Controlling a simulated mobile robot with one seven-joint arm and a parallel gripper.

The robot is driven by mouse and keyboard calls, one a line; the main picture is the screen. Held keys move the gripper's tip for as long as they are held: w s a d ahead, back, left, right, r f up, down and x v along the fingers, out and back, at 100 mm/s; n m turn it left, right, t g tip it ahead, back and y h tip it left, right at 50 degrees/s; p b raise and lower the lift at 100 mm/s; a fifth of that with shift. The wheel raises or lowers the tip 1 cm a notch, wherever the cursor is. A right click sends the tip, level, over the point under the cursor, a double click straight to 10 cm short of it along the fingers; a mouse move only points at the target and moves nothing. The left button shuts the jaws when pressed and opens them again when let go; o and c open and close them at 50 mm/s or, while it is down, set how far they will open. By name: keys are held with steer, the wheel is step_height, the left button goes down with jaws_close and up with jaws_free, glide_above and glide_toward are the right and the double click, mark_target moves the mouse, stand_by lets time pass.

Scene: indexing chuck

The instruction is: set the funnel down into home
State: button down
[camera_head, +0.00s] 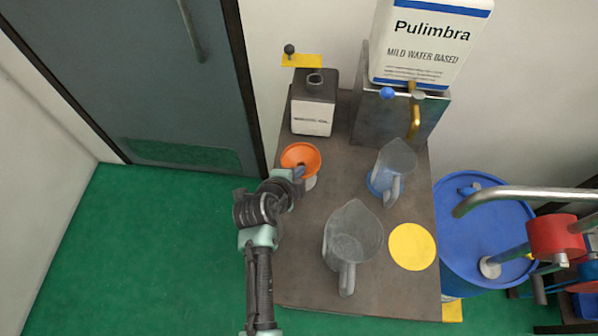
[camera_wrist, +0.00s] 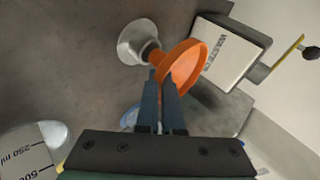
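The orange funnel (camera_head: 300,157) is at the left edge of the bench, and it also shows in the wrist view (camera_wrist: 186,66). My gripper (camera_wrist: 160,76) has its two fingers close together at the near edge of the funnel, seemingly pinching its wall. In the head view my gripper (camera_head: 299,172) reaches the funnel from below in the picture. A white round holder (camera_wrist: 131,38), which may be home, stands by the funnel's dark spout. It shows partly below the funnel in the head view (camera_head: 311,183). Whether the spout is inside the holder or above it, I cannot tell.
A waste container (camera_head: 312,115) stands just behind the funnel. A clear jug (camera_head: 352,236) stands at the front, another jug (camera_head: 396,158) at the right. A yellow disc (camera_head: 412,246) lies at the front right. The bench (camera_head: 300,270) is bare at the front left.

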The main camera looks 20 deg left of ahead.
steer(key=shift+f+b, duration=1.65)
steer(key=shift+b, duration=0.15)
steer(key=c, duration=1)
jaws_free()
steer(key=shift+s+r, duration=0.1)
steer(key=b+v, duration=0.1)
steer(key=v, duration=1.1)
steer(key=shift+s+r, duration=0.25)
steer(key=shift+r, duration=0.05)
